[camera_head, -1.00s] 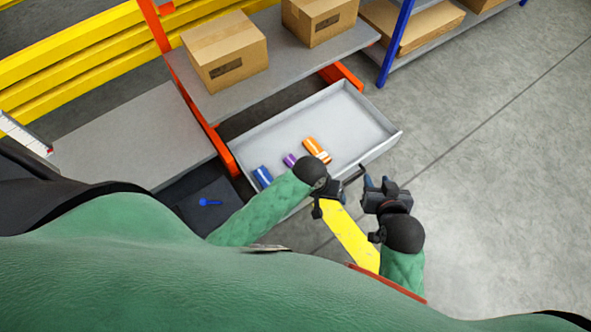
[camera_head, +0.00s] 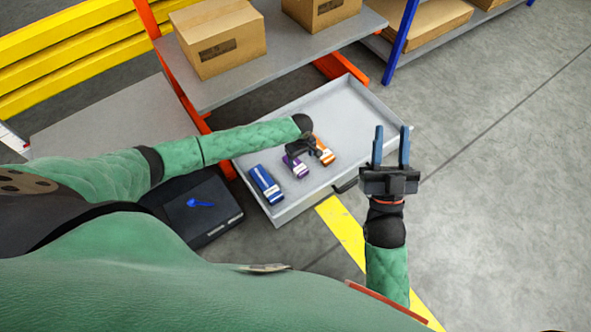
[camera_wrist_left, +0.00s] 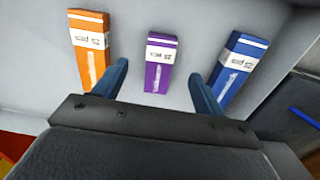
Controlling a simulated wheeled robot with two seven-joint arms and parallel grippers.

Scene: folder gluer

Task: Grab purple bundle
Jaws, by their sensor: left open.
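The purple bundle (camera_head: 297,168) lies in the grey drawer (camera_head: 355,98) between the blue bundle (camera_head: 265,184) and the orange bundle (camera_head: 325,150). My left gripper (camera_head: 296,158) is over the purple bundle and partly covers it. In the left wrist view, the purple bundle (camera_wrist_left: 160,62) with its white label lies centred just beyond the open fingers of my left gripper (camera_wrist_left: 160,85). Nothing is between the fingers. The orange bundle (camera_wrist_left: 90,48) is left and the blue bundle (camera_wrist_left: 238,68) right there. My right gripper (camera_head: 391,148) is open and empty, to the right of the drawer.
The drawer's walls and front handle (camera_head: 345,185) border the bundles. A shelf with cardboard boxes (camera_head: 217,38) stands above and behind the drawer. A dark box with a blue item (camera_head: 200,203) is at lower left. The floor to the right is clear.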

